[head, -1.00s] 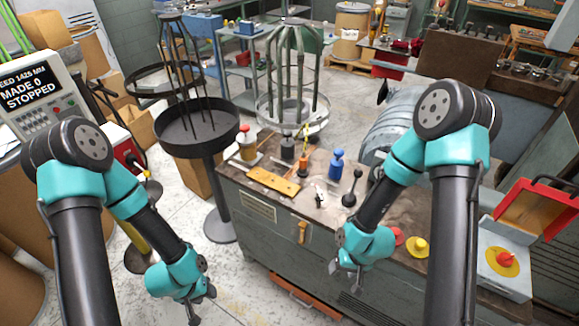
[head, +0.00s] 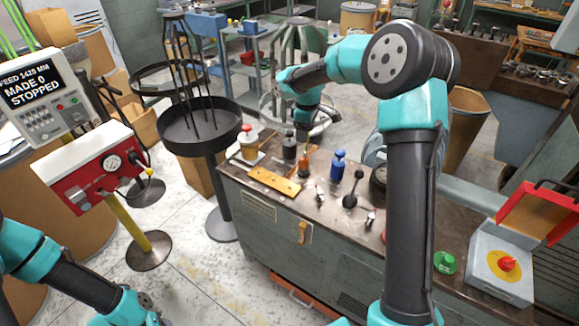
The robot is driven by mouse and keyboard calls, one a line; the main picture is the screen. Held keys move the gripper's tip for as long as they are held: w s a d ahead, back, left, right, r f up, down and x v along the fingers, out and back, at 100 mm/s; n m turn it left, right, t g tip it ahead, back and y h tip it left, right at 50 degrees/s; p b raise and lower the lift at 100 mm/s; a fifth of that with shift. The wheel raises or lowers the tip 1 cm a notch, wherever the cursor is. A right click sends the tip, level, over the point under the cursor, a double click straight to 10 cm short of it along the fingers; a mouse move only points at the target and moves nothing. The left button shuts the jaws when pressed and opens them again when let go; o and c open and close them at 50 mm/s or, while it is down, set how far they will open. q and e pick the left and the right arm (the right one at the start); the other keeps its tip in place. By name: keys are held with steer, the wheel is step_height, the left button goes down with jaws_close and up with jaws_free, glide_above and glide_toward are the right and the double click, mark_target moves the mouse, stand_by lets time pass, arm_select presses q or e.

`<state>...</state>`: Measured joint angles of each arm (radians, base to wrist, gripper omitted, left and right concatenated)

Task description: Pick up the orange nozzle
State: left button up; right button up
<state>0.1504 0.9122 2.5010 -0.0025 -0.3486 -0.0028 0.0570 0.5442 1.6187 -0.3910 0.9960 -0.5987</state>
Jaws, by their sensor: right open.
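The orange nozzle (head: 304,168) stands upright on the workbench top, among small bottles. I cannot tell whether the fingers touch the nozzle. My left gripper (head: 145,308) is low at the bottom left, away from the bench and partly cut off by the frame edge. Its jaws do not show clearly.
A dark bottle (head: 289,148) and a blue bottle (head: 338,166) flank the nozzle closely. A red-topped container (head: 247,145) and a yellow plate (head: 272,182) lie left. A dark ball-ended lever (head: 352,188) stands right. A red-button box (head: 500,272) is at the bench's right end.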

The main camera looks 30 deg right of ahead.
mark_target(305, 158)
steer(key=shift+w+d+r+n, duration=0.15)
steer(key=shift+w+d+r, duration=0.15)
steer(key=shift+r, duration=0.15)
steer(key=shift+w+d+r+n, duration=0.2)
steer(key=shift+d+r, duration=0.1)
steer(key=shift+r, duration=0.1)
step_height(305, 158, down, 12)
steer(key=shift+f, duration=0.15)
steer(key=shift+f, duration=0.1)
steer(key=shift+s+a+f, duration=0.1)
steer(key=shift+f, duration=1.15)
steer(key=shift+s+a+f, duration=0.1)
steer(key=shift+f, duration=1.15)
steer(key=shift+c, duration=0.4)
